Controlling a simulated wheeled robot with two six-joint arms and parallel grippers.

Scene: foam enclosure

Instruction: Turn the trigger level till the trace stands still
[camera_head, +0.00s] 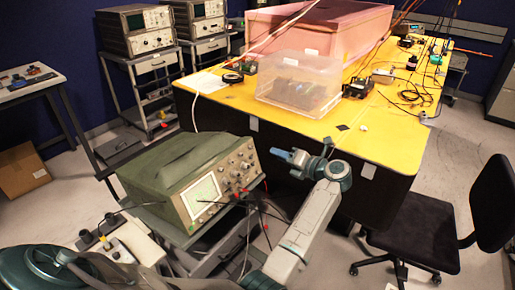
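A green oscilloscope (172,160) stands on a cart at the lower centre, its front panel facing right. Its lit screen (202,194) is pale; the trace on it is too small to make out. Several knobs and sockets (240,168) sit right of the screen; I cannot tell which is the trigger level. My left gripper (284,154) is in the air to the right of the panel, apart from it, its light blue tips pointing left towards the knobs. Its finger gap is too small to judge. My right gripper is not in view.
Dark leads (262,215) hang from the panel front. A yellow table (385,135) behind my gripper carries a clear plastic box (298,82) and a pink foam enclosure (325,30). A black office chair (425,230) stands at the right. More instruments (137,28) stand on carts behind.

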